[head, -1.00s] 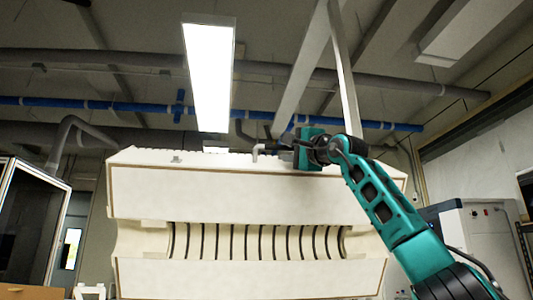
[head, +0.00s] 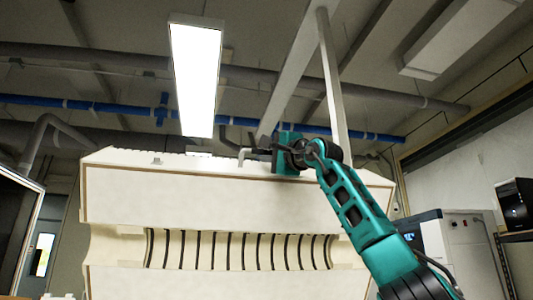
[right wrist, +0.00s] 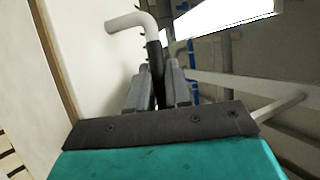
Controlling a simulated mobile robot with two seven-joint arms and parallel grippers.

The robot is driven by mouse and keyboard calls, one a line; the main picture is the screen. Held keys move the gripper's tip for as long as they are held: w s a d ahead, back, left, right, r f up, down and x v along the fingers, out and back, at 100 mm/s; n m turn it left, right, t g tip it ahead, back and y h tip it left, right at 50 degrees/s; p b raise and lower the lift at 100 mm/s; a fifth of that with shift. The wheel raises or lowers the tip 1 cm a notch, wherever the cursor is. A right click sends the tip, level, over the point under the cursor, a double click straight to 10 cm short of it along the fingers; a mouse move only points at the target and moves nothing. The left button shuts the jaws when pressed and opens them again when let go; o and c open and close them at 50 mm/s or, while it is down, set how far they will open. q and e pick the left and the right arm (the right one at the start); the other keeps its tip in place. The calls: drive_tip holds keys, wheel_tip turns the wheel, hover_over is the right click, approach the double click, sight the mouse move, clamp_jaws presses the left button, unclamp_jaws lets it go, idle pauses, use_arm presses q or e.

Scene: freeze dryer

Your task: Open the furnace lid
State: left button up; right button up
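The furnace (head: 210,282) is a wide white block in the head view. Its lid (head: 210,198) is the upper block, above a gap that shows a curved, ribbed inside (head: 240,250). A light grey bent handle (head: 243,154) stands at the lid's top edge; it also shows in the right wrist view (right wrist: 136,22). My right gripper (head: 262,151) is at this handle. In the right wrist view its fingers (right wrist: 159,75) are close together on the handle's dark lower part, which goes down between them. My left gripper is not in view.
A white cabinet (head: 460,250) stands at the right, behind my right arm. A dark-glass enclosure (head: 15,230) is at the far left. A grey post (head: 333,80) and pipes run above and behind the furnace. The air above the lid looks clear.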

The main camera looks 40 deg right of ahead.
clamp_jaws()
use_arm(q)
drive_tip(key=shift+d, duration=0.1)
